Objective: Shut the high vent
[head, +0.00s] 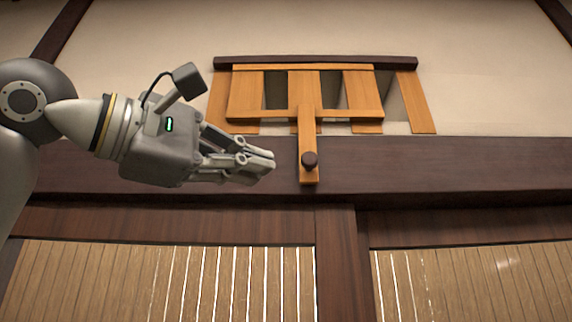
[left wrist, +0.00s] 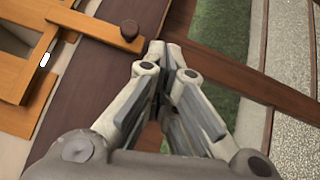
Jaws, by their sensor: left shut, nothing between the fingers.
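The high vent (head: 245,95) is a wooden slatted panel in the wall, above a dark beam. Its sliding frame sits left of the right end slat, and dark gaps show between the slats. A wooden handle bar (head: 307,130) hangs down from the frame and ends in a dark round knob (head: 309,159). In the left wrist view the knob (left wrist: 129,29) is at the top, beyond the fingertips. My left gripper (head: 272,167) is shut and empty, just left of the knob and apart from it. My right gripper is not in view.
The dark beam (head: 450,165) runs across behind the handle. Below it are slatted sliding screens (head: 180,280) with a dark post (head: 340,260) between them. A dark rail (head: 315,62) tops the vent. Space right of the handle looks clear.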

